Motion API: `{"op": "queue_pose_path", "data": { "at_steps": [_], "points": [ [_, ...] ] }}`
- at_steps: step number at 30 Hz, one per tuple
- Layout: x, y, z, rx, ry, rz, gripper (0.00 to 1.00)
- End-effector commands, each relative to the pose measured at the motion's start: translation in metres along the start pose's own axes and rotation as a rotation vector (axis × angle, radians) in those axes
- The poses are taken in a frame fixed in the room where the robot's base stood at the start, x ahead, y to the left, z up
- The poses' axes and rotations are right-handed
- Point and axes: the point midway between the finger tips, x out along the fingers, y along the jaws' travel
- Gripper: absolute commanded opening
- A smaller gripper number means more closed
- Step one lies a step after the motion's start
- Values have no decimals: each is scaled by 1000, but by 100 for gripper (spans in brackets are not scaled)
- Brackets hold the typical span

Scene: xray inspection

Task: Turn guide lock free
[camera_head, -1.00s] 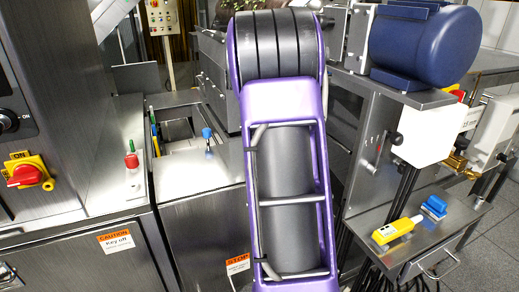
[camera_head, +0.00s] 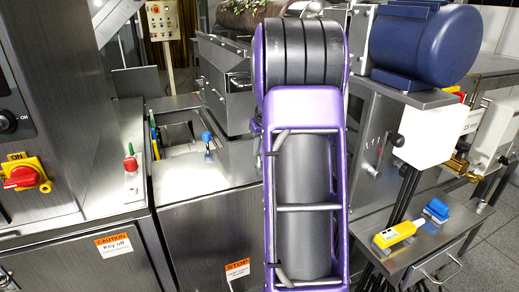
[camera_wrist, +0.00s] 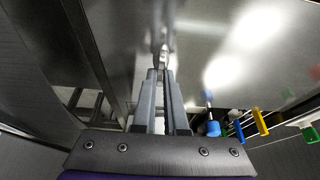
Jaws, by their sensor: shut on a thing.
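My gripper (camera_wrist: 161,72) shows in the wrist view with its two grey fingers brought close together. Its fingertips are shut on a small metal lever or pin (camera_wrist: 159,50), which appears to be the guide lock, against a shiny steel face (camera_wrist: 215,50). The fingers cover part of it, so its exact turn cannot be told. In the head view my own purple arm stands in front, and the gripper and the lock are hidden behind it.
A blue-topped knob (camera_head: 207,137) stands on the steel housing left of my arm; it also shows in the wrist view (camera_wrist: 213,128). A red-topped knob (camera_head: 130,163) stands further left. A blue motor (camera_head: 425,45) and a shelf with a yellow pendant (camera_head: 394,235) are at right.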

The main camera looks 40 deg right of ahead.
Motion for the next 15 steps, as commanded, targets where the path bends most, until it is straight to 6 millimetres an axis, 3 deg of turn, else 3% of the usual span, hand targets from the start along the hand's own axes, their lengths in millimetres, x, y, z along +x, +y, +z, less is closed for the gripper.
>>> {"op": "queue_pose_path", "data": {
  "at_steps": [2,3,7,15],
  "points": [
    [0,0,0,0,0,0,0],
    [0,0,0,0,0,0,17],
    [0,0,0,0,0,0,40],
    [0,0,0,0,0,0,40]
  ]
}}
